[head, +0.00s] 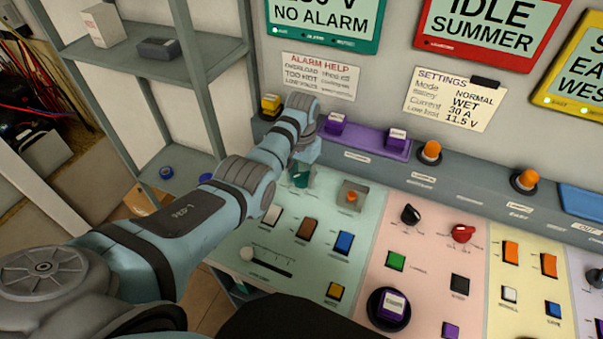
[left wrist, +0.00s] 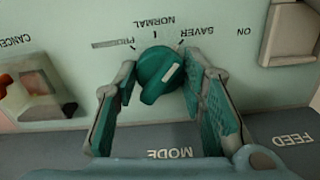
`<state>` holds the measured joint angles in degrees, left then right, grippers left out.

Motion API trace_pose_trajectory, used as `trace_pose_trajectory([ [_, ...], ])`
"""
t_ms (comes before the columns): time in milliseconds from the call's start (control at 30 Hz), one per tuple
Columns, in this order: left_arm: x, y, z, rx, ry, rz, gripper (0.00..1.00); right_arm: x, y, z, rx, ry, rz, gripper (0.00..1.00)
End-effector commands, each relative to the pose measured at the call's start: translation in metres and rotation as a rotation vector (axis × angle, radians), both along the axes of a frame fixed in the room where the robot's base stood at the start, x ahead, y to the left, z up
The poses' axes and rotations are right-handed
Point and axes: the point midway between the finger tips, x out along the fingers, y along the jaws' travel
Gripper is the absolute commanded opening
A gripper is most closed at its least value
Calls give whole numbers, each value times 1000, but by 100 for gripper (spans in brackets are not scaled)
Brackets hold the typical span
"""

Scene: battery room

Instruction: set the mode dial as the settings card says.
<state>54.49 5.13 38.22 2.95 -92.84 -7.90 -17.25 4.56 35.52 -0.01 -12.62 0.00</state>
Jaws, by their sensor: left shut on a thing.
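The settings card (head: 455,100) on the back wall reads Mode NORMAL, with WET, 30 A and 11.5 V below. The teal mode dial (left wrist: 160,76) sits on the pale green panel, between the pads of my left gripper (left wrist: 164,82), which is shut on it. In this upside-down wrist view its white mark points up and right, towards the SAVER side; NORMAL is at the middle tick. In the head view the dial (head: 299,178) is partly hidden by my left gripper (head: 304,165). My right gripper is not in view.
A guarded orange button (head: 351,197) is right of the dial. Black (head: 410,214) and red (head: 462,233) knobs stand on the pink panel. A slider (head: 265,260) and several coloured buttons are nearer. Shelves stand at left.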

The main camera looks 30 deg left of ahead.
Motion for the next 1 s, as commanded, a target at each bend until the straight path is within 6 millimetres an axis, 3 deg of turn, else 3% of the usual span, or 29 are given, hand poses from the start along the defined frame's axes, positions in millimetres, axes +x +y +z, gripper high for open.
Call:
trace_pose_trajectory([
  [400, 1, -1, 2, -3, -2, 304, 10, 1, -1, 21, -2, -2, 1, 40],
  [1000, 1, 1, 1, -4, -3, 680, 10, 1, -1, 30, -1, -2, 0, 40],
])
